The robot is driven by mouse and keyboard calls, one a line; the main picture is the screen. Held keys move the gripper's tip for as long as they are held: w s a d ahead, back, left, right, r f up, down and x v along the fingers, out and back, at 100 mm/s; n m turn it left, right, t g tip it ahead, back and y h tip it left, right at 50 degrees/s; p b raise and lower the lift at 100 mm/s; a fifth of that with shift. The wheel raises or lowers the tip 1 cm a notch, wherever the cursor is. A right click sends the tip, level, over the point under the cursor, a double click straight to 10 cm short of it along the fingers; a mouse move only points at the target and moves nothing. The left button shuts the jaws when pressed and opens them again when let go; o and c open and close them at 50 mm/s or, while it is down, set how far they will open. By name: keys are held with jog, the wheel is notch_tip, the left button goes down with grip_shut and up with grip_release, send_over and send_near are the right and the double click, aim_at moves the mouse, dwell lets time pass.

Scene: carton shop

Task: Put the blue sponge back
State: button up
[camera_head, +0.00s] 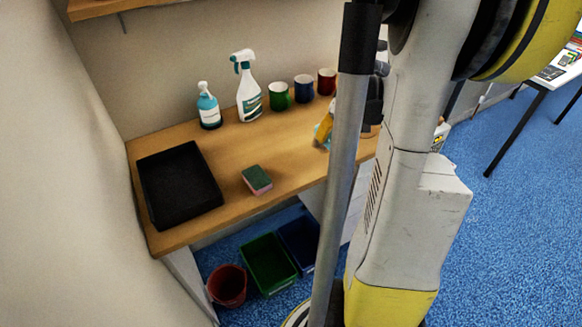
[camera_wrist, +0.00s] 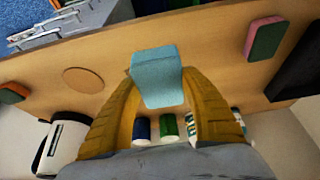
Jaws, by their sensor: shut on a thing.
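The blue sponge (camera_wrist: 157,72) is a light blue block between the two yellow fingers of my gripper (camera_wrist: 158,90) in the wrist view. The fingers are shut on its sides, and it appears held over the wooden worktop. In the head view my gripper (camera_head: 325,130) is over the right part of the worktop, mostly hidden behind my arm; only a sliver of the sponge shows there. A green and pink sponge (camera_head: 257,179) lies on the worktop, also seen in the wrist view (camera_wrist: 265,38). A flat round disc (camera_wrist: 82,80) lies on the worktop beside my gripper.
A black tray (camera_head: 148,190) is at the worktop's left end. A teal bottle (camera_head: 209,108), a white spray bottle (camera_head: 249,92) and green (camera_head: 279,97), blue (camera_head: 304,88) and red (camera_head: 326,82) mugs stand along the wall. An orange and green block (camera_wrist: 13,92) lies at the wrist view's left.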

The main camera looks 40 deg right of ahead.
jog(key=b, duration=0.4)
send_over(290, 168)
jog(key=s, duration=0.1)
notch_tip(290, 168, down, 7)
jog(key=shift+s+a, duration=0.15)
notch_tip(290, 168, down, 4)
jog(key=shift+f+b, duration=0.1)
jog(key=shift+b, duration=0.75)
jog(key=shift+c, duration=0.4)
jog(key=o, duration=1.1)
jog(key=shift+r, duration=0.25)
jog(key=p+v, duration=0.5)
jog(key=v, duration=0.7)
jog(key=s+a+r+n+t, duration=0.1)
jog(key=s+a+r, duration=0.2)
jog(key=a, duration=1.1)
jog(key=s+a+r+n+t+y, duration=0.1)
jog(key=s+a+r, duration=0.2)
jog(key=a, duration=1.1)
jog(key=shift+s+r+n+t, duration=0.25)
jog(key=shift+r+n+t, duration=0.15)
jog(key=shift+r, duration=0.5)
